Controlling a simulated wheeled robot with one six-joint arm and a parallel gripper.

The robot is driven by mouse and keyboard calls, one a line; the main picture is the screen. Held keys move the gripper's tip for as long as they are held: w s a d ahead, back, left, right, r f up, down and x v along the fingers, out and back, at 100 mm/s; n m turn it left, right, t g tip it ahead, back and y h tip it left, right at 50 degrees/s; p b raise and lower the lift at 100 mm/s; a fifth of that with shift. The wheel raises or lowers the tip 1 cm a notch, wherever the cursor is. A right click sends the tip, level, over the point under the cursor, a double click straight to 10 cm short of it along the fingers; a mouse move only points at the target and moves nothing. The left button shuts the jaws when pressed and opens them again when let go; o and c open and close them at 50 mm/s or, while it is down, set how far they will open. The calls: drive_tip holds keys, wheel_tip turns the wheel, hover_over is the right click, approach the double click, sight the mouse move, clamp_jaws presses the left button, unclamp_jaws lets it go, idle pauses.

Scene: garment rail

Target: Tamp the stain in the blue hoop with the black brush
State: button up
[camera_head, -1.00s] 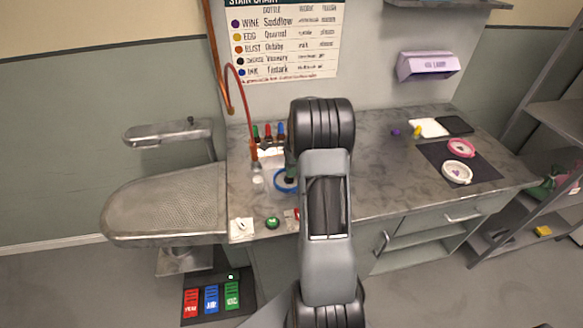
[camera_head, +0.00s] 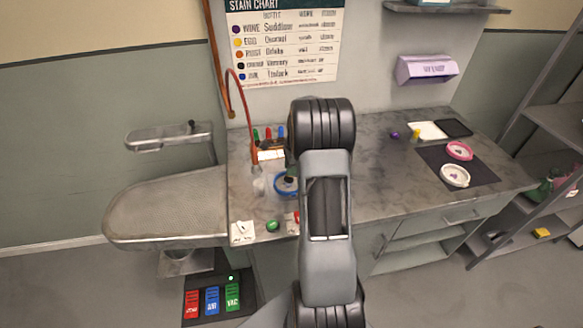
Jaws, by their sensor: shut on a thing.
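The blue hoop (camera_head: 279,188) lies on the grey worktop, left of my arm; its right side is hidden behind the arm. Pale cloth shows inside it, but I cannot make out the stain. A small dark shape (camera_head: 291,174), which looks like part of the black brush at my gripper, shows over the hoop at the arm's left edge. My gripper is mostly hidden behind my own arm, and its fingertips cannot be made out. I cannot tell whether the brush touches the cloth.
A rack with green, red and blue-topped bottles (camera_head: 268,133) stands behind the hoop. A green round thing (camera_head: 272,225) and a white card (camera_head: 242,232) lie near the front edge. Pink (camera_head: 460,151) and white (camera_head: 455,175) hoops lie on a dark mat at right. Coloured pedals (camera_head: 212,299) are on the floor.

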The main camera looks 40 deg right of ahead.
drive_tip(key=shift+r+p, duration=2.05)
drive_tip(key=shift+r, duration=0.85)
drive_tip(key=shift+f, duration=0.1)
